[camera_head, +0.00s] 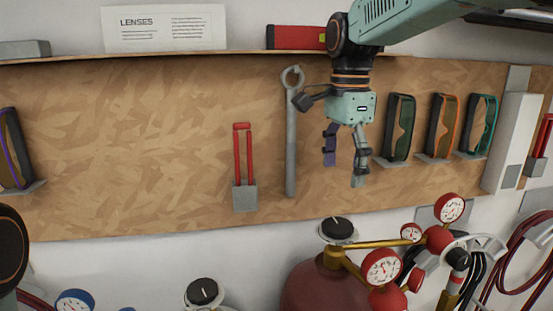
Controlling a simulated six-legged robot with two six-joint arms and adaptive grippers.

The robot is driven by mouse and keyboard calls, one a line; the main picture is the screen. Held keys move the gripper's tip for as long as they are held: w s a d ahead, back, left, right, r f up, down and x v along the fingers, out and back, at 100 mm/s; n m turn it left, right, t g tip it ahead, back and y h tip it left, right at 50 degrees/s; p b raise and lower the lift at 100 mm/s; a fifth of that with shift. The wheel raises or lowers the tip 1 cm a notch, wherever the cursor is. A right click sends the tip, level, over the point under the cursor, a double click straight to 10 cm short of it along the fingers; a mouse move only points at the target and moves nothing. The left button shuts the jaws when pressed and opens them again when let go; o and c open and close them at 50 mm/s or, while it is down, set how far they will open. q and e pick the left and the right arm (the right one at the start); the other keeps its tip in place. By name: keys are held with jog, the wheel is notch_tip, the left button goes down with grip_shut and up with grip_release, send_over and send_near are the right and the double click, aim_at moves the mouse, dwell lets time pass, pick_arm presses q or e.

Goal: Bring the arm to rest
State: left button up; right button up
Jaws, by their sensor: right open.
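My right gripper (344,165) hangs from my right arm (375,25), which comes in from the upper right. Its two fingers point down and stand apart, with nothing between them. It is in front of the wooden board, just right of a grey wrench (290,135) and left of the dark green-framed glasses (398,128). I cannot tell how far it is from the board. My left gripper is not in view.
Glasses with orange (442,127) and teal (480,125) frames hang at right. A red-shackled padlock (244,190) hangs left of the wrench. A red cylinder (320,290) with gauges (382,267) stands below. A LENSES card (163,28) and red level (296,37) sit above. The board's left half is mostly bare.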

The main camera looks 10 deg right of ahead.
aim_at(338, 224)
notch_tip(338, 224, down, 11)
jog(key=shift+f, duration=0.1)
dwell(0.3)
notch_tip(338, 224, up, 12)
notch_tip(338, 224, down, 12)
jog(key=shift+r, duration=0.25)
jog(key=shift+f, duration=0.25)
jog(key=n, duration=1.5)
jog(key=shift+n, duration=0.4)
jog(key=shift+d+n, duration=0.1)
jog(key=shift+n, duration=2.1)
